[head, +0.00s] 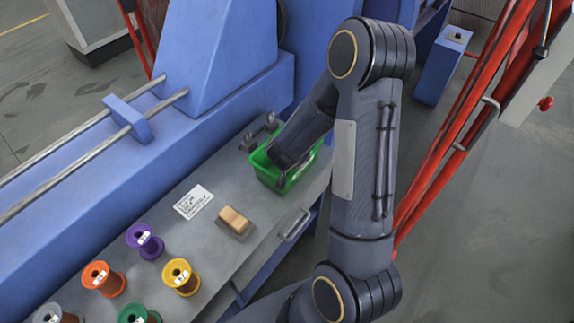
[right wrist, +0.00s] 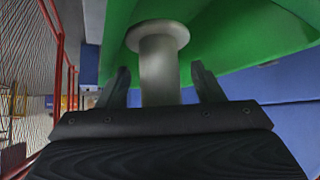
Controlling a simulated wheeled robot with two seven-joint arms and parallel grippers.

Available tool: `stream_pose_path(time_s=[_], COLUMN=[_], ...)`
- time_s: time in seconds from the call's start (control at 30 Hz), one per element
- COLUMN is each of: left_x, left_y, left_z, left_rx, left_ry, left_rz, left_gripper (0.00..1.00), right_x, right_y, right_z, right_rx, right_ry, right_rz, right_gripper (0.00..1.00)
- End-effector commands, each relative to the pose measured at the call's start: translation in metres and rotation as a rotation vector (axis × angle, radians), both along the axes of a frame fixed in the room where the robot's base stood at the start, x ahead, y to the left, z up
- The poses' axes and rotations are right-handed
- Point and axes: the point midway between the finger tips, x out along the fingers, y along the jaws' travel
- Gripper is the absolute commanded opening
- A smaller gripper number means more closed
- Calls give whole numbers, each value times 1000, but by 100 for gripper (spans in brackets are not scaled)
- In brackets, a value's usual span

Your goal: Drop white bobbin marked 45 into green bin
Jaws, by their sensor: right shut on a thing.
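In the right wrist view, a pale grey-white bobbin (right wrist: 158,37) stands between the fingers of my right gripper (right wrist: 160,74), which is shut on it. Its flange faces away from the gripper, and no number can be read on it. The green bin (right wrist: 240,22) fills the view behind and above the bobbin. In the head view, the green bin (head: 262,175) sits at the far end of the grey bench, and my right gripper (head: 284,170) reaches down into its opening. My forearm hides the bobbin there. My left gripper is not in view.
Purple (head: 145,241), orange (head: 103,279), yellow (head: 181,277) and green (head: 138,314) bobbins stand on the near bench, with a grey one (head: 55,314) at the corner. A wooden-topped block (head: 234,222) and a label card (head: 193,202) lie before the bin. The blue machine (head: 215,75) borders the bench.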

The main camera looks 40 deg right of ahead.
Motion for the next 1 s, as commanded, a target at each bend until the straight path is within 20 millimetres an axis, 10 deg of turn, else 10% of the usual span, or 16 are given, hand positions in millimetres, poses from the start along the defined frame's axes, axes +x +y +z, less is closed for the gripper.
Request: stream_pose_path(time_s=[0.1, 0.13, 0.3, 1.0], left_x=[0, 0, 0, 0], left_y=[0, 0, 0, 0], left_z=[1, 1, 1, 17], left_rx=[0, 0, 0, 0], left_ry=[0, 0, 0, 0], left_rz=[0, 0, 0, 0], left_gripper=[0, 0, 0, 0], right_x=[0, 0, 0, -30], right_y=[0, 0, 0, 33], right_z=[1, 1, 1, 48], right_rx=[-1, -1, 0, 0], right_ry=[-1, -1, 0, -2], right_rz=[0, 0, 0, 1], right_gripper=[9, 62, 84, 86])
